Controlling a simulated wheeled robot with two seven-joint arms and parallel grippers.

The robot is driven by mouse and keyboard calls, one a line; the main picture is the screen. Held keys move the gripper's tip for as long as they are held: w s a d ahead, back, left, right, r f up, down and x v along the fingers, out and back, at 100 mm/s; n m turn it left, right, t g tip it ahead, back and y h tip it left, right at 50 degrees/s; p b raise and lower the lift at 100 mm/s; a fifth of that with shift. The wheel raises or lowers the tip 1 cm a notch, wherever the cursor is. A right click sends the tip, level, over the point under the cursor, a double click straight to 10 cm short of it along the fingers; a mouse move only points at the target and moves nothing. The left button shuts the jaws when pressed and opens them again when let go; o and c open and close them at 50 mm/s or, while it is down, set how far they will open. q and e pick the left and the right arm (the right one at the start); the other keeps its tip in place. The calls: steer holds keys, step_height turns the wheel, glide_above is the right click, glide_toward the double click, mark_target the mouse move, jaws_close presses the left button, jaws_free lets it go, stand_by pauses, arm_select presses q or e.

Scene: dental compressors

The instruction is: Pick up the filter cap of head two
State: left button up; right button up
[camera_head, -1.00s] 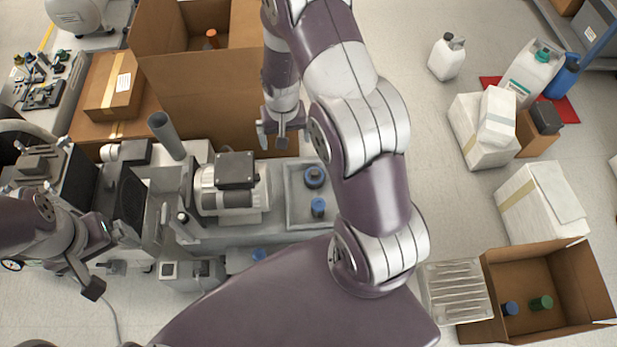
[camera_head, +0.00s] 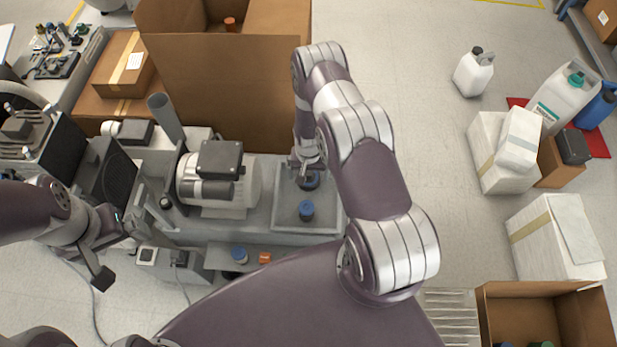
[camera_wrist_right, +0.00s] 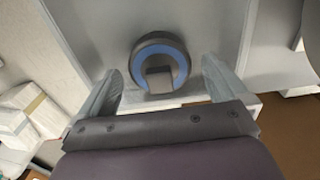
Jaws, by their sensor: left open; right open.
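A round dark cap with a blue ring (camera_head: 309,181) sits in the grey tray (camera_head: 284,222) right of the compressor motor. In the right wrist view the cap (camera_wrist_right: 160,62) lies between the two spread fingers, with a squarish grip on its face. My right gripper (camera_head: 306,168) is open just over this cap and partly hides it in the head view. I cannot tell whether the fingers touch it. A second blue cap (camera_head: 306,210) stands nearer in the same tray. No readable label shows which cap belongs to head two. My left gripper (camera_head: 115,250) is open and empty at the left.
The motor (camera_head: 217,180) stands just left of the tray. A tall carton (camera_head: 220,85) rises behind it. Another blue cap (camera_head: 239,254) and an orange piece (camera_head: 265,258) sit on a lower ledge in front. Floor right of my right arm is clear up to the white boxes.

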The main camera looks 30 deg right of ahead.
steer(key=shift+c, duration=0.3)
steer(key=c, duration=1)
steer(key=shift+r, duration=0.2)
